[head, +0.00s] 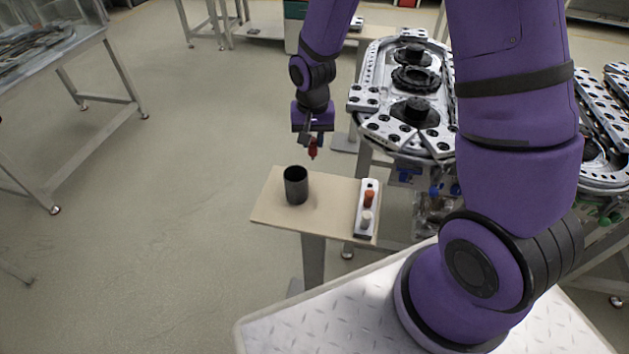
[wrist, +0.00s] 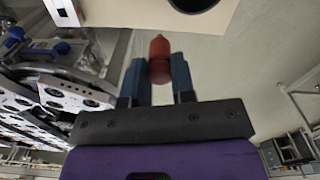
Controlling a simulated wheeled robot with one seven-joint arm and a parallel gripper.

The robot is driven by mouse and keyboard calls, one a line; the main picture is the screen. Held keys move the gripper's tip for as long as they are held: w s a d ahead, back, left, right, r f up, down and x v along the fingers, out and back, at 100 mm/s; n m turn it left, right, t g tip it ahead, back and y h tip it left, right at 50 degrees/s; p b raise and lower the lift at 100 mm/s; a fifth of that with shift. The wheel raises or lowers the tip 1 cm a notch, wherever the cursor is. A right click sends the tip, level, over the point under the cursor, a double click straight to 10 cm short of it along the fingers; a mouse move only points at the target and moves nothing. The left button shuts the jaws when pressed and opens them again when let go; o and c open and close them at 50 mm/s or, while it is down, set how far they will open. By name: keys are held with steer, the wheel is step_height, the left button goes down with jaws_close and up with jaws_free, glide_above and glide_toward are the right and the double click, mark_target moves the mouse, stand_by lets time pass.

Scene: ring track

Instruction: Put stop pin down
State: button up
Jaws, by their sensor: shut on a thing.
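My gripper (head: 313,142) is shut on a red stop pin (head: 313,152), in the air just beyond the back edge of a small tan table (head: 262,211). In the wrist view the red pin (wrist: 159,60) sits between the two blue fingers of the gripper (wrist: 158,78), its pointed end away from the palm. A dark grey cup (head: 296,185) stands upright on the table. A pale holder strip (head: 361,230) at the table's right end carries an orange-red pin (head: 369,198) and a whitish pin (head: 366,219).
The ring track (head: 385,60) with its metal plates stands behind and right of the small table. A metal bench (head: 50,70) is at the far left. The table surface around the cup is clear, and open floor lies to the left.

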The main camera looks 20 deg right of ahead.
steer(key=shift+f, duration=4.25)
steer(key=shift+f, duration=0.15)
steer(key=o, duration=0.6)
steer(key=shift+o, duration=0.2)
